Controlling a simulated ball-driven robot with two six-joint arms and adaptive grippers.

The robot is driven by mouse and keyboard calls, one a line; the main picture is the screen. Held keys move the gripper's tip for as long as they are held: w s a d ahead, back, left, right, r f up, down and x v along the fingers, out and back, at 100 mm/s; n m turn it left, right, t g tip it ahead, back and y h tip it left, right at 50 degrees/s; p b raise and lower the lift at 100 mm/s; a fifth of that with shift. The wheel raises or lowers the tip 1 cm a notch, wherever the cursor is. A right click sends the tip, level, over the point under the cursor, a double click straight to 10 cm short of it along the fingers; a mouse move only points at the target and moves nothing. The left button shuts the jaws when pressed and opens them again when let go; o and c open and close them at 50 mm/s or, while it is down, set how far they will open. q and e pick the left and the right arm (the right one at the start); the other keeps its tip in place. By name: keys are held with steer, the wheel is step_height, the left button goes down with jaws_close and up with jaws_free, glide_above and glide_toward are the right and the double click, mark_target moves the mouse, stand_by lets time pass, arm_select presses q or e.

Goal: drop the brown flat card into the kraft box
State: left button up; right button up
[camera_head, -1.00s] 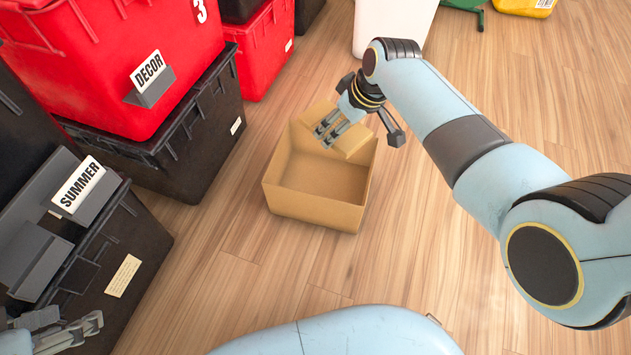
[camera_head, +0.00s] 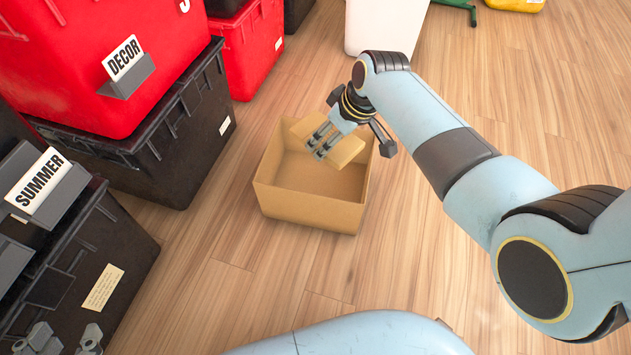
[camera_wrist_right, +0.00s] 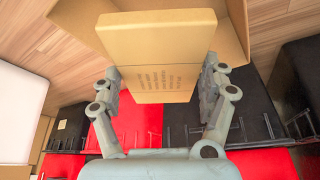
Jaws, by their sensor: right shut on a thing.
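The open kraft box (camera_head: 308,208) stands on the floor near the middle of the head view. My right gripper (camera_head: 320,141) is over the box and shut on the brown flat card (camera_head: 346,151), which is tilted. In the head view the card overlaps the box's opening near its back wall; I cannot tell how deep it sits. In the right wrist view the card (camera_wrist_right: 157,36) lies between both fingers, small print on one face, with the box wall (camera_wrist_right: 234,22) behind it. My left gripper (camera_head: 65,340) is at the bottom left edge, partly cut off, its fingers apart and empty.
Black totes (camera_head: 125,178) and red totes (camera_head: 60,75) are stacked on the left, with DECOR and SUMMER labels. A white bin (camera_head: 385,25) stands behind the box. The wooden floor in front of the box is clear.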

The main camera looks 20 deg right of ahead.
steer(key=shift+f, duration=0.15)
steer(key=o, duration=1.1)
steer(key=v, duration=1.2)
